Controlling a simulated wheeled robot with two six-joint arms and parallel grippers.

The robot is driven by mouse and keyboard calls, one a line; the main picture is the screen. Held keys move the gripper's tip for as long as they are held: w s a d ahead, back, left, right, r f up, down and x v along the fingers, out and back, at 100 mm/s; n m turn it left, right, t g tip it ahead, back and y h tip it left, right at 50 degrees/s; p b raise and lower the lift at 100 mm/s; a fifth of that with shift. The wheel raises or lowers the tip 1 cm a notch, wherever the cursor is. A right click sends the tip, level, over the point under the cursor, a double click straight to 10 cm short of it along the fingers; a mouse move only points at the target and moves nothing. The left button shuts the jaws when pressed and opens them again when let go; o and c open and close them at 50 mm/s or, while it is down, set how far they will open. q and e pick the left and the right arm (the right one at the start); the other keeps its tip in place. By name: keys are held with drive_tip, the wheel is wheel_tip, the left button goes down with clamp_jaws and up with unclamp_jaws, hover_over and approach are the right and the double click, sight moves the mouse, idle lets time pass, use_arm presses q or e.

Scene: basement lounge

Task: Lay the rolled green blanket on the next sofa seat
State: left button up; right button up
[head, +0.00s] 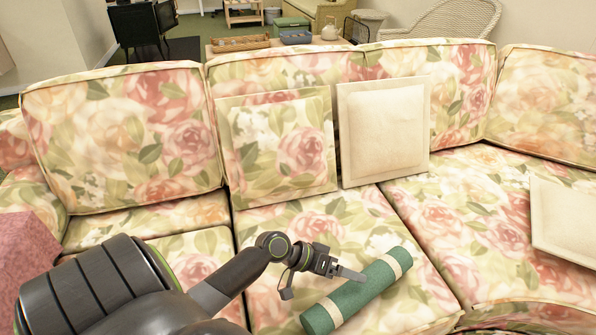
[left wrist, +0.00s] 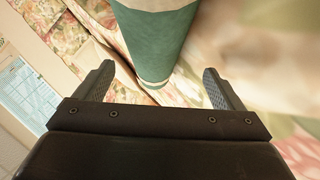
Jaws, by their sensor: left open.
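The rolled green blanket (head: 357,292) with cream bands lies diagonally on the middle sofa seat (head: 300,235). It also shows in the left wrist view (left wrist: 153,45), just ahead of the fingers. My left gripper (head: 318,278) is open beside the roll's left side, with one finger appearing to reach over or against it; I cannot tell whether it touches. In the left wrist view both fingers (left wrist: 157,85) stand apart, with the roll's end in the gap ahead of them. The left sofa seat (head: 155,225) is partly hidden by my arm. My right gripper is not in view.
A floral cushion (head: 278,148) and a cream cushion (head: 384,130) lean on the middle backrest. Another cream cushion (head: 567,218) lies on the right seat (head: 475,205). A pink cloth (head: 28,262) covers something at the left edge. Much of the right seat is clear.

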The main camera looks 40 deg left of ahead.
use_arm(q)
drive_tip(key=p+v, duration=0.3)
drive_tip(key=v, duration=1.3)
drive_tip(key=shift+s+a+r, duration=0.15)
drive_tip(key=shift+s, duration=0.05)
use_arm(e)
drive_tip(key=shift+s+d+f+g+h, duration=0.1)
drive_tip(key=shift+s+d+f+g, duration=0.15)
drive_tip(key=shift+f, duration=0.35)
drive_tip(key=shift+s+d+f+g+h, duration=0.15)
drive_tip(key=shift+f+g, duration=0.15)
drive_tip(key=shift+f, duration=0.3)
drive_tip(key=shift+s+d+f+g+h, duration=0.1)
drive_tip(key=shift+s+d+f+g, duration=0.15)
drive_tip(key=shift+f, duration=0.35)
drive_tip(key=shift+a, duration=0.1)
